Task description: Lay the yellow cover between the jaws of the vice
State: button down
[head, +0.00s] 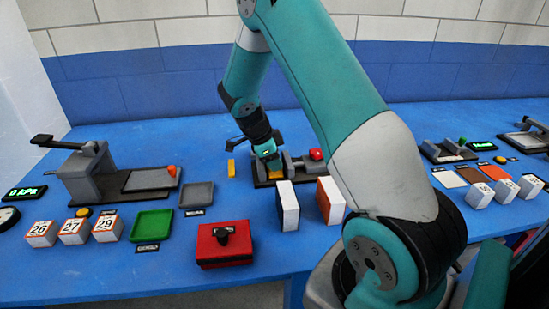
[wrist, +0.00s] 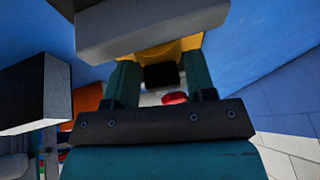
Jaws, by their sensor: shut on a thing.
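The vice (head: 291,166) is at the back middle of the table, a dark base with grey jaws and a red knob (head: 316,154). My gripper (head: 268,158) is low over the left part of the vice in the head view. In the wrist view its two teal fingers (wrist: 160,75) are shut on the yellow cover (wrist: 180,47). A grey block (wrist: 150,28) hides part of the cover there. Whether the cover touches the vice jaws I cannot tell. A small yellow piece (head: 231,167) shows left of the vice; whether it is separate I cannot tell.
A red box (head: 224,258), a green tray (head: 152,226) and a grey tray (head: 196,196) lie front left. A grey press (head: 88,178) stands far left.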

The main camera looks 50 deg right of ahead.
jog(key=shift+f, duration=0.1)
dwell(0.3)
jog(key=shift+f+b, duration=0.25)
jog(key=shift+b, duration=0.1)
jog(key=shift+c, duration=0.3)
grip_release()
jog(key=shift+r+p, duration=2.8)
jog(key=shift+r, duration=1.5)
